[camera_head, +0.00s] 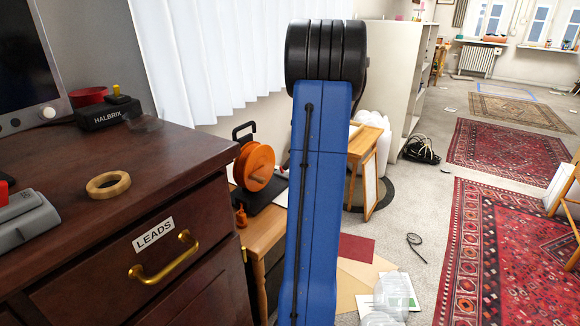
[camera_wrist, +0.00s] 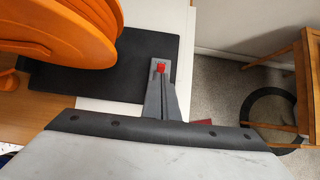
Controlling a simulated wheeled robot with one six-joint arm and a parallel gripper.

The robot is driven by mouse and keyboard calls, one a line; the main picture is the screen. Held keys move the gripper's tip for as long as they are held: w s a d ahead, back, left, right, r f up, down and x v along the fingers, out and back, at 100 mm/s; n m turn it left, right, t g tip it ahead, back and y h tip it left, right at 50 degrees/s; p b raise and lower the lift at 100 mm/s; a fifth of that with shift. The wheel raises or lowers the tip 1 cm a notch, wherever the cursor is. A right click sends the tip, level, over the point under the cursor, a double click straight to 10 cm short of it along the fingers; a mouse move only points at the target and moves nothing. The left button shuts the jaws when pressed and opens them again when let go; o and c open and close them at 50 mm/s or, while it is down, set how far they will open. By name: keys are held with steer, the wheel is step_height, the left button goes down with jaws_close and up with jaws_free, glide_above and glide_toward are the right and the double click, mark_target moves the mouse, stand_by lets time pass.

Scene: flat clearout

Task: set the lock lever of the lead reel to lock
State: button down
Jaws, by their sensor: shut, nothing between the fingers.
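The orange lead reel (camera_head: 255,166) stands on a black base on a small wooden table, right of the dark cabinet. In the wrist view its orange discs (camera_wrist: 60,35) fill the upper left, above the black base (camera_wrist: 85,80). My gripper (camera_wrist: 160,72) is shut and empty, over the right edge of the base and right of the discs. A small red piece (camera_wrist: 160,67) shows at the fingertips; I cannot tell whether it is the lock lever or whether the fingers touch it. In the head view my blue arm hides my gripper.
The dark cabinet (camera_head: 120,180) stands at the left, with a wooden ring (camera_head: 108,184) and a black HALBRIX box (camera_head: 108,115) on top. A wooden stool (camera_head: 367,165) stands right of the reel's table (camera_head: 262,232). Papers and a dark cable loop (camera_head: 415,245) lie on the carpet.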

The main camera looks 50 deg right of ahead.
steer(key=shift+r, duration=0.2)
steer(key=shift+r, duration=0.6)
